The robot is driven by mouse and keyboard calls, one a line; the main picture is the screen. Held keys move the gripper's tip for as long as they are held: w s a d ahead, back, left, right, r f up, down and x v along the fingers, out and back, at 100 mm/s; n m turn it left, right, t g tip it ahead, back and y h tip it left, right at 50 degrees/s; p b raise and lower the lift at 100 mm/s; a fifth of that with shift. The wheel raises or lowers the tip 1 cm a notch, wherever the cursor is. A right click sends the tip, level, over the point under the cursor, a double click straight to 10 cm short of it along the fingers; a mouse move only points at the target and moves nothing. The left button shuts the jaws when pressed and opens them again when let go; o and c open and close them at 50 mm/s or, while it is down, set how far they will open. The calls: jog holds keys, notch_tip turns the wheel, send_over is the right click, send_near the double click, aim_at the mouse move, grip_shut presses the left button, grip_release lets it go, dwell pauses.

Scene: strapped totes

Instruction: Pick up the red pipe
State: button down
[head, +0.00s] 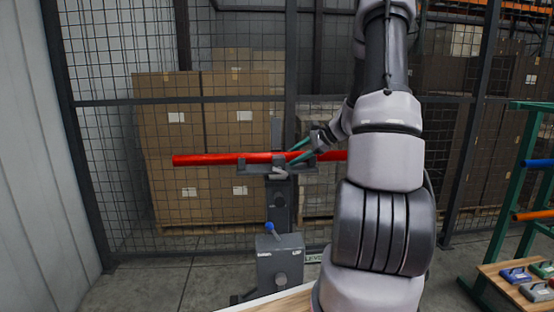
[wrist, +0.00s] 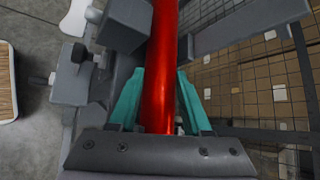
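The red pipe (head: 215,159) lies level across a grey clamp-like holder on a stand, in front of the mesh fence. In the wrist view the pipe (wrist: 162,60) runs up the picture between my teal fingers. My gripper (head: 290,157) is at the pipe just right of the holder's middle, one finger above it and one below in the head view. In the wrist view my gripper (wrist: 161,85) is open, with a finger on each side of the pipe and narrow gaps. My arm hides part of the pipe's right side.
The grey holder (head: 257,170) sits on a stand with a blue-tipped handle (head: 270,228). A mesh fence with stacked cartons (head: 165,120) stands close behind. A green rack (head: 508,195) with pipes and a wooden shelf is at the right. Floor is clear at the left.

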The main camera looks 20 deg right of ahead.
jog(key=shift+r, duration=0.15)
notch_tip(320, 180, up, 18)
dwell(0.7)
jog(key=shift+d, duration=0.1)
